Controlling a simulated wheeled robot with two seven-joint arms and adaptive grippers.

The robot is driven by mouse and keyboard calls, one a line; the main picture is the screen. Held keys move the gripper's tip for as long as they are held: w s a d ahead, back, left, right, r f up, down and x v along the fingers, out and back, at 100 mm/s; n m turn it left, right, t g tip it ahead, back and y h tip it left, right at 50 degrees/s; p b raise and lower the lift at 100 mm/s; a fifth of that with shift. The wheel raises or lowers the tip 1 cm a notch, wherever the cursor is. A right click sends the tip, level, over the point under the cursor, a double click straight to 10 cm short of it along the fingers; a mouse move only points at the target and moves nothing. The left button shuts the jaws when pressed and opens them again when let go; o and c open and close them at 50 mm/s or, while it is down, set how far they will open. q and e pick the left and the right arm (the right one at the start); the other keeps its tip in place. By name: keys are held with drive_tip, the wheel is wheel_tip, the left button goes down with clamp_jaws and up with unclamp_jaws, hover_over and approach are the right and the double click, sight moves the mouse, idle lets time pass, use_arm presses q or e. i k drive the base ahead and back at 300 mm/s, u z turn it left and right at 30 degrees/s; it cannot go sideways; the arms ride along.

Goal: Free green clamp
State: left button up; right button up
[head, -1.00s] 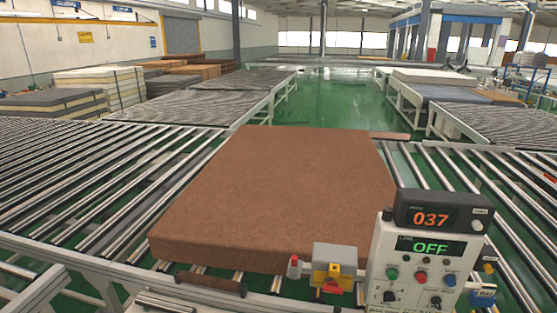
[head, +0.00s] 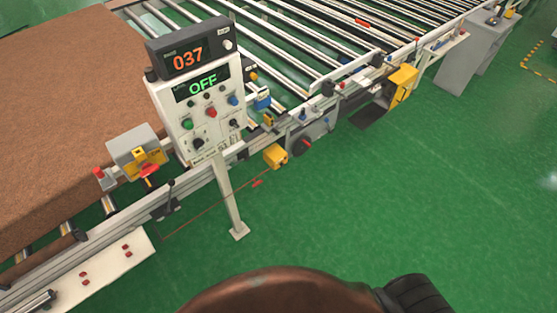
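I cannot make out a green clamp in the head view. A brown mattress (head: 75,130) lies on the roller conveyor at the left. A grey and yellow box with a red handle (head: 140,157) sits on the conveyor's edge beside it. A small black lever (head: 169,197) stands on the edge rail. Neither of my grippers is in view.
A control panel (head: 205,115) reading "037" and "OFF" stands on a post by the conveyor edge. A yellow box (head: 276,156) hangs low with a red cord running from it. Yellow hardware (head: 401,86) juts out farther right. The green floor (head: 430,200) is clear.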

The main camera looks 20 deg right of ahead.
sight(238, 162)
drive_tip(key=z, duration=0.05)
drive_tip(key=k, duration=0.65)
drive_tip(key=u, duration=0.5)
drive_tip(key=k, duration=0.5)
drive_tip(key=z, duration=0.7)
drive_tip(key=i, duration=0.65)
drive_tip(key=z, duration=0.4)
drive_tip(key=i, duration=0.65)
drive_tip(key=u, duration=0.1)
